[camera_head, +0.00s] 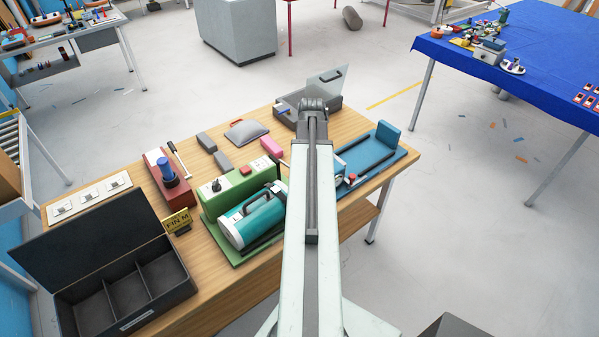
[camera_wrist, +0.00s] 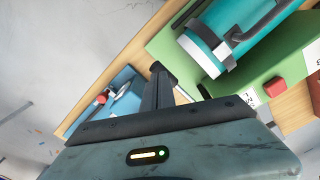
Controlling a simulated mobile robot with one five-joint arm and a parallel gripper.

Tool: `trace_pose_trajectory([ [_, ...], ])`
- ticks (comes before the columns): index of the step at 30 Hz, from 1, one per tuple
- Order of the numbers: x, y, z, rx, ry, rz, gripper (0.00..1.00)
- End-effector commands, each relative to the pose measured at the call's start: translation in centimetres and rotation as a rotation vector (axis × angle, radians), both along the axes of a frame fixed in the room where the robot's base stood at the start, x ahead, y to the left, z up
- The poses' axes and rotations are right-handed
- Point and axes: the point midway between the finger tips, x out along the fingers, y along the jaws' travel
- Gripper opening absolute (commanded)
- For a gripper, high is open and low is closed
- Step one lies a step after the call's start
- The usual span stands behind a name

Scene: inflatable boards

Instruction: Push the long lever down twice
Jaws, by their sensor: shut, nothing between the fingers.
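A green unit (camera_head: 243,190) on the wooden bench carries a teal cylinder (camera_head: 254,220) with a dark handle. A thin rod with a dark end (camera_head: 284,163) shows at its right, partly hidden by my arm. In the wrist view a pale rod (camera_wrist: 182,93) slants beside my gripper (camera_wrist: 158,72), by the green unit. My gripper is shut and empty; I cannot tell whether it touches the rod. A lever with a pale shaft and dark grip (camera_head: 177,155) stands by a dark red base (camera_head: 165,177) with a blue cylinder. Which lever is the long one is unclear.
A blue stand (camera_head: 374,160) lies right of my arm. A grey box (camera_head: 290,110) with an open lid is at the back. An open black case (camera_head: 120,290) stands front left, near a gold sign (camera_head: 177,221). Small grey blocks and a pink block (camera_head: 271,147) lie mid-bench.

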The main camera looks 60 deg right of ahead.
Motion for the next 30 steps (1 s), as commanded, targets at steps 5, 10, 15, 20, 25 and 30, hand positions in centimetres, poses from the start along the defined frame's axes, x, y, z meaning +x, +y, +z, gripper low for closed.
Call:
trace_pose_trajectory([
  [5,0.0,0.0,0.0,0.0,0.0,0.0,0.0],
  [10,0.0,0.0,-0.1,0.0,0.0,0.0,0.0],
  [15,0.0,0.0,-1.2,0.0,0.0,0.0,0.0],
  [20,0.0,0.0,-2.4,0.0,0.0,0.0,0.0],
  [25,0.0,0.0,-3.6,0.0,0.0,0.0,0.0],
  [30,0.0,0.0,-4.8,0.0,0.0,0.0,0.0],
])
